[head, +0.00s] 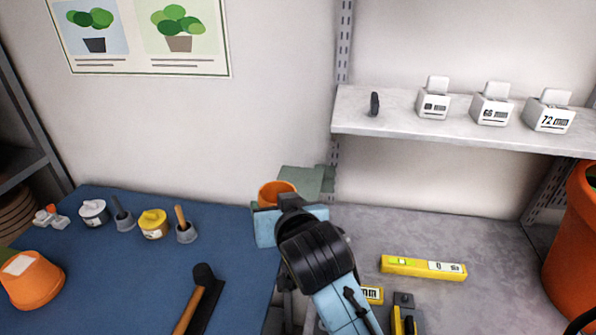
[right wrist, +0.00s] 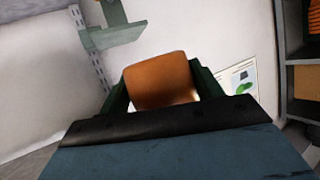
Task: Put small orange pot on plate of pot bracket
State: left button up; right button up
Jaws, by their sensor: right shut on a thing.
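The small orange pot (head: 277,192) is held in my right gripper (head: 280,203), in front of the wall. In the right wrist view the pot (right wrist: 160,82) sits between the two dark green fingers, which are shut on its sides. The grey-green pot bracket (head: 312,181) is on the wall by the slotted rail, just behind and right of the pot in the head view. In the right wrist view the bracket's plate (right wrist: 118,35) shows at the upper left, apart from the pot. My right arm hides part of the bracket area. My left gripper is not in view.
A grey shelf (head: 450,135) with white marked blocks (head: 492,105) is on the right wall. A yellow level (head: 423,267) and a large orange pot (head: 575,245) are at right.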

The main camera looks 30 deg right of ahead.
jog(key=w+d, duration=0.4)
jog(key=w, duration=0.1)
jog(key=shift+w+r+p, duration=0.1)
jog(key=shift+r+p, duration=0.05)
jog(key=shift+p, duration=0.2)
jog(key=p, duration=0.1)
send_over(298, 185)
jog(key=f, duration=0.2)
jog(key=shift+s+a+f, duration=0.2)
jog(key=shift+s+f, duration=0.1)
jog(key=shift+f, duration=0.05)
notch_tip(298, 185, down, 4)
jog(key=shift+w+d+f+p, duration=0.2)
jog(key=shift+w+f+p, duration=0.05)
jog(key=shift+p, duration=0.15)
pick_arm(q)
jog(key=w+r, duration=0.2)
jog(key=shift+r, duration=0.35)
pick_arm(e)
jog(key=shift+f, duration=0.15)
jog(key=o, duration=1.1)
